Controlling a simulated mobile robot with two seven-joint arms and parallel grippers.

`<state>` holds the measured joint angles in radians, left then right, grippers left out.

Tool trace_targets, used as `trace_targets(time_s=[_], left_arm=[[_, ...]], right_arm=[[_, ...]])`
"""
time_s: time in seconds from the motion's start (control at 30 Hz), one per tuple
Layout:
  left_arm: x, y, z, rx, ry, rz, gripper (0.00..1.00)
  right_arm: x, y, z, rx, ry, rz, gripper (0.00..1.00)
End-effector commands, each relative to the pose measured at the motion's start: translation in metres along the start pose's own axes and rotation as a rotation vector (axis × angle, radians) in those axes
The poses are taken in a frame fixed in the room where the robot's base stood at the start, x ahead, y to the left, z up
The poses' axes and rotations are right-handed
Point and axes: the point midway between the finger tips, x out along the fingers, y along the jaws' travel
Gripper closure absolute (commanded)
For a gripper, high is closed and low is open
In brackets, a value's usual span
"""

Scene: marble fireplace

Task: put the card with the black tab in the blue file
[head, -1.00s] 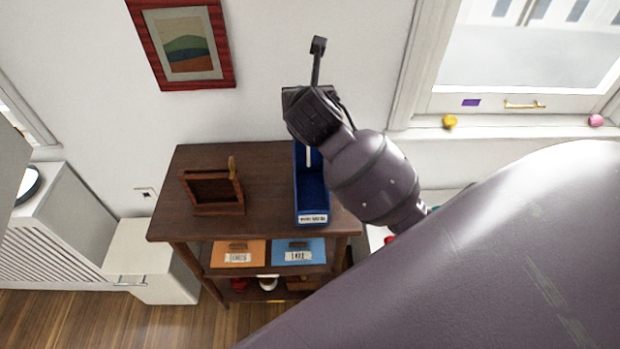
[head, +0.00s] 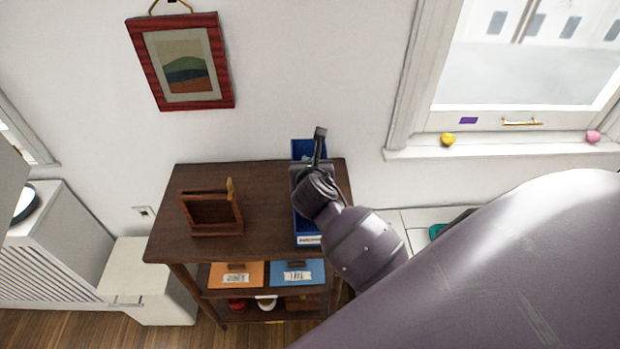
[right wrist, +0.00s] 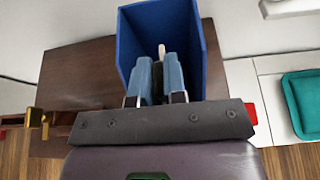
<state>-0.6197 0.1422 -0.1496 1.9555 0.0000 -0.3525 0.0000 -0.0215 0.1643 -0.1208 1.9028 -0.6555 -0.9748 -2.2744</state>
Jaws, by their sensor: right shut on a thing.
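The blue file (head: 303,150) is a tall open box with a white label on its near end, standing at the right side of the dark wooden shelf top. It also shows in the right wrist view (right wrist: 207,45), opening toward my fingers. My right gripper (head: 320,133) is over the file and hides much of it in the head view. In the right wrist view my right gripper (right wrist: 158,72) has its fingers close together at the file's opening, shut on a thin thing. My left gripper is out of view.
A wooden holder (head: 215,213) stands on the left of the shelf top (head: 266,190), with bare wood between it and the file. Orange (head: 236,275) and blue (head: 297,272) labelled items lie on the shelf below. A framed picture (head: 182,65) hangs behind.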

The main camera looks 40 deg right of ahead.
Motion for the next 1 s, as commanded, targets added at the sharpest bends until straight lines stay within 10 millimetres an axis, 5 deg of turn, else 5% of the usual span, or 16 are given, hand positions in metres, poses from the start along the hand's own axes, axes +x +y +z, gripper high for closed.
trace_targets(time_s=[0.5,0.93,1.0], left_arm=[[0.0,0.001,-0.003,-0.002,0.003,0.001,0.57],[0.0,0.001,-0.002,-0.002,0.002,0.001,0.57],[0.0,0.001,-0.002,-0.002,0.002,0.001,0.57]], right_arm=[[0.019,0.0,-0.046,0.001,0.0,0.0,1.0],[0.021,0.0,-0.05,-0.001,-0.001,0.0,1.0],[0.021,0.0,-0.05,0.0,-0.001,0.0,0.8]])
